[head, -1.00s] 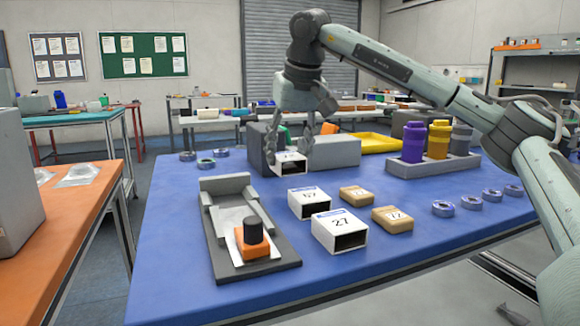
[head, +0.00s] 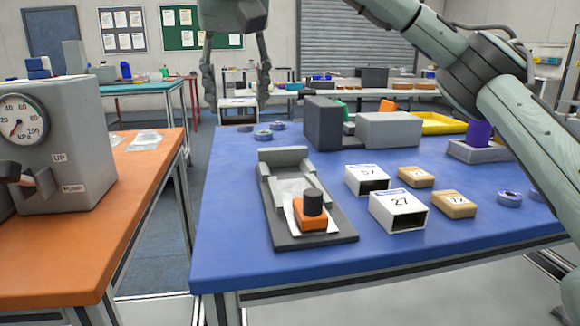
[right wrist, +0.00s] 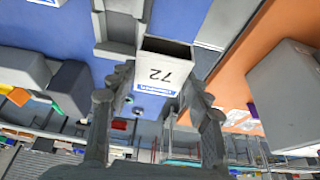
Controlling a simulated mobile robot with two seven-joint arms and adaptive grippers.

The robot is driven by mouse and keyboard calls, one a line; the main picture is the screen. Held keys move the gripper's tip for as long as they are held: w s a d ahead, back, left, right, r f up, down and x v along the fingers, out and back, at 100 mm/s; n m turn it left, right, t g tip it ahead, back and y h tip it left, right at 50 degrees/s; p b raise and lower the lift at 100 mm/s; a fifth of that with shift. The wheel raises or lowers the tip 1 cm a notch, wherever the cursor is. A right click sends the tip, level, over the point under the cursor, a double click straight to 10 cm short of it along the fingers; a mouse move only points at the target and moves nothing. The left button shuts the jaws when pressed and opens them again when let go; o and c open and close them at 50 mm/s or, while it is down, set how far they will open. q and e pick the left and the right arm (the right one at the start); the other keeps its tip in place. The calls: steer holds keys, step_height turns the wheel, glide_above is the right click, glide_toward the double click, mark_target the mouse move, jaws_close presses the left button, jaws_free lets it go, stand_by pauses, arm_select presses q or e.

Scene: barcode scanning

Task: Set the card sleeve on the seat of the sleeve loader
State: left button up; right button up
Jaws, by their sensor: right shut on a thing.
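My right gripper (head: 237,98) is shut on a white card sleeve (head: 238,113), held in the air beyond the blue table's far left edge. In the right wrist view the sleeve (right wrist: 160,75) sits between the two fingers (right wrist: 160,98); its open end shows and its label appears to read 72, upside down. The sleeve loader (head: 345,237) lies on the blue table, in front of and right of the held sleeve. It has a dark base, a grey end block, a pale seat and an orange slider (head: 311,216) with a black knob. My left gripper is not in view.
White sleeves marked 57 (head: 367,180) and 27 (head: 398,212) stand right of the loader, near brown boxes (head: 455,204). Grey blocks (head: 390,130) stand behind. A gauge pump (head: 60,150) is on the orange table (head: 90,235); a gap separates the tables.

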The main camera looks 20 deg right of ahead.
steer(key=shift+w+a, duration=0.1)
steer(key=shift+a, duration=0.75)
steer(key=shift+w+f, duration=0.1)
steer(key=shift+f, duration=0.2)
steer(key=d+f, duration=0.2)
steer(key=d, duration=0.1)
steer(key=w+d+f, duration=0.1)
steer(key=d+f, duration=0.1)
steer(key=d, duration=0.2)
steer(key=d+f+b, duration=0.1)
steer(key=d+f, duration=0.1)
steer(key=d, duration=0.1)
steer(key=shift+w+d+f, duration=0.2)
steer(key=shift+w+d, duration=0.15)
steer(key=shift+d+f, duration=0.1)
steer(key=shift+d, duration=0.05)
steer(key=shift+f, duration=0.35)
step_height(320, 180, down, 2)
steer(key=shift+f, duration=0.25)
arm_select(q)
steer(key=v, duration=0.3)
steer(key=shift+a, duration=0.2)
arm_select(e)
steer(key=shift+f, duration=0.3)
